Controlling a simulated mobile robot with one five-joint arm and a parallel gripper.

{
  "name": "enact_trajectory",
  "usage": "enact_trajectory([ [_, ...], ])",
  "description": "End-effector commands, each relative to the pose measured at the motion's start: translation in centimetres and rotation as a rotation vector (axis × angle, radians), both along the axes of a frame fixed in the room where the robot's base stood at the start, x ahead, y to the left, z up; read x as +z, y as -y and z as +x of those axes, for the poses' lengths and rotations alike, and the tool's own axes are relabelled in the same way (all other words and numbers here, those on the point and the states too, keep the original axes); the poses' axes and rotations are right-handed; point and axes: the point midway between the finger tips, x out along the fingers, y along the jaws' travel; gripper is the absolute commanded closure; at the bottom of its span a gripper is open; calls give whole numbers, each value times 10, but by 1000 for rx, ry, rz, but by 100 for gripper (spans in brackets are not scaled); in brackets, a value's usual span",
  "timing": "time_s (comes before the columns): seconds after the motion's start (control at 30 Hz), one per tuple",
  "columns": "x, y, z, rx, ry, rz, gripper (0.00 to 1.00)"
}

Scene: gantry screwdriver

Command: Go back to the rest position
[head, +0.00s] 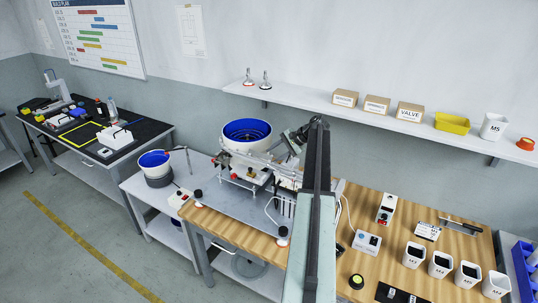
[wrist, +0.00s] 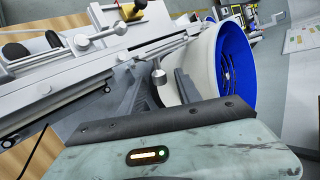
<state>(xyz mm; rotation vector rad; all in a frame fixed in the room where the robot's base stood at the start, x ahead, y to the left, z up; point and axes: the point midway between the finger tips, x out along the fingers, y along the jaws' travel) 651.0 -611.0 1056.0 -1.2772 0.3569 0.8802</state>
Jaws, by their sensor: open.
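My gripper (wrist: 162,88) shows in the wrist view with its two dark fingers apart. A small metal knob (wrist: 158,76) shows between the fingers; I cannot tell whether they touch it. In the head view, my arm reaches up the middle, and my gripper (head: 297,137) is beside the gantry screwdriver station, just right of the white bowl feeder with a blue inside (head: 247,132). The bowl (wrist: 235,60) also shows right of the fingers in the wrist view. The gantry rail (wrist: 130,48) crosses close by. My arm hides part of the station.
The wooden bench (head: 340,262) holds several white cups on the right, a control box (head: 367,241) and a red-buttoned switch box (head: 386,209). A wall shelf (head: 300,100) with boxes runs behind. Open floor (head: 60,260) lies at the left.

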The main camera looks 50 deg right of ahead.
Motion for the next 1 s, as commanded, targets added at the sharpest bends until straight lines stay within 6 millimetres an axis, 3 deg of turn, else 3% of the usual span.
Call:
enact_trajectory([
  [0.03,16,5,-8,-1,0,0,60],
  [0.13,25,11,-19,-1,0,0,60],
  [0.7,27,13,-24,0,-1,0,60],
  [1.0,86,13,-24,0,-1,0,60],
])
